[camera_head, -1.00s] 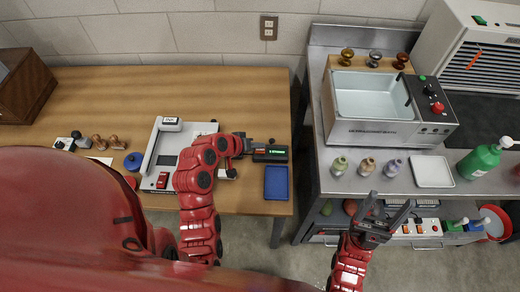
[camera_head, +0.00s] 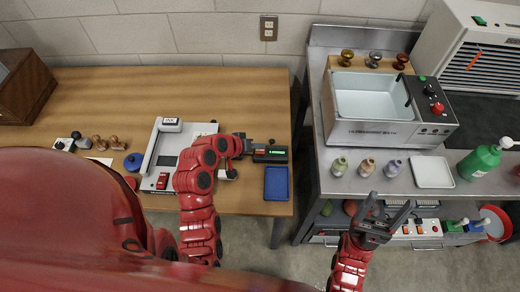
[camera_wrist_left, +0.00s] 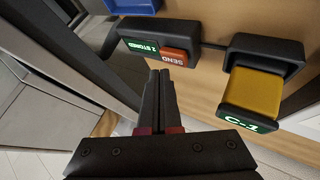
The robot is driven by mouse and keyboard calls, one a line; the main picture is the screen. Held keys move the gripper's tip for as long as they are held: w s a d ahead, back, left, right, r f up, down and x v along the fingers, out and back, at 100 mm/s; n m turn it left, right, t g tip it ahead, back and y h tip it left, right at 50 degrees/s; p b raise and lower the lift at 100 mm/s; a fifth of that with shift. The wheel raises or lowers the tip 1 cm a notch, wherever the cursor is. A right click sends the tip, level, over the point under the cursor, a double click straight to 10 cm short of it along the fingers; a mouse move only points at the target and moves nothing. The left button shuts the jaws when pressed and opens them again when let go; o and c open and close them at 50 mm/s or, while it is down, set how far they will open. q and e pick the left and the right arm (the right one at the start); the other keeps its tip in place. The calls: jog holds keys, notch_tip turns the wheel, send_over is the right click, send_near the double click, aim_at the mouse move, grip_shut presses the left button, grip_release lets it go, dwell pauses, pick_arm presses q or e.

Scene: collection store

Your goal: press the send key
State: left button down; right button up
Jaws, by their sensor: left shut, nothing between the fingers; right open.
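The send key (camera_wrist_left: 177,56) is an orange-red key marked SEND on a small black unit (camera_wrist_left: 132,27), beside a green display that reads "2 STORED". In the head view the unit (camera_head: 270,154) lies near the right end of the wooden table. My left gripper (camera_wrist_left: 160,73) is shut and empty, its tips right at the edge of the send key in the wrist view; I cannot tell whether they touch it. In the head view the left gripper (camera_head: 250,145) is just left of the unit. My right gripper (camera_head: 392,212) is open and empty in front of the steel bench.
A yellow block marked C-1 (camera_wrist_left: 252,93) sits in a black holder next to the unit. A blue tray (camera_head: 277,183) lies in front of the unit. A white device (camera_head: 160,175) is left of my arm. The steel bench (camera_head: 340,186) holds a bath and small bottles.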

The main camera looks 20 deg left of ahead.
aim_at(258, 153)
dwell(0.7)
pick_arm(q)
jog(key=shift+f+b, duration=0.4)
jog(key=shift+b, duration=0.05)
jog(key=shift+f+b, duration=0.4)
jog(key=shift+f, duration=0.1)
dwell(0.4)
dwell(0.4)
jog(key=shift+r+p, duration=0.4)
jog(key=shift+r, duration=0.5)
jog(key=shift+r, duration=0.1)
jog(key=shift+r+p, duration=1.2)
jog(key=shift+r, duration=1.25)
